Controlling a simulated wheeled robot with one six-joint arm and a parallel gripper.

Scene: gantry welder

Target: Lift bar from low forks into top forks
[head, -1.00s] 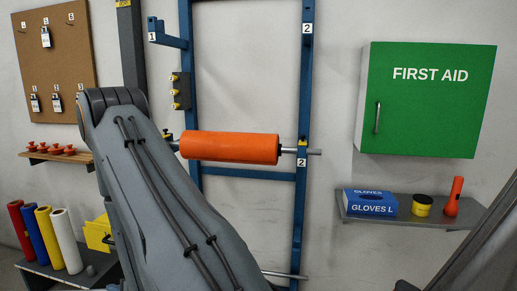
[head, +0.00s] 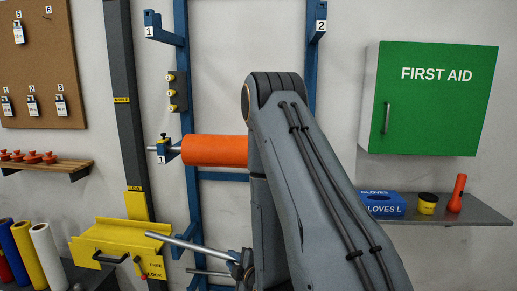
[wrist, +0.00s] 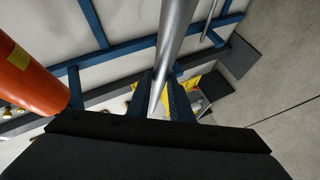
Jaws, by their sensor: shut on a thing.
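A bare metal bar (head: 185,245) shows low in the head view, its left end free in front of the blue rack. My gripper (head: 240,268) is shut around it, partly hidden by my arm. In the wrist view the bar (wrist: 176,38) runs between the two blue fingers (wrist: 163,95). The top forks stand empty: the left one marked 1 (head: 166,32) and the right one marked 2 (head: 316,33).
A second thin rod (head: 206,272) lies low at the rack. A first aid cabinet (head: 430,100) and shelf (head: 440,208) are at the right. A wooden shelf (head: 50,170) is at the left.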

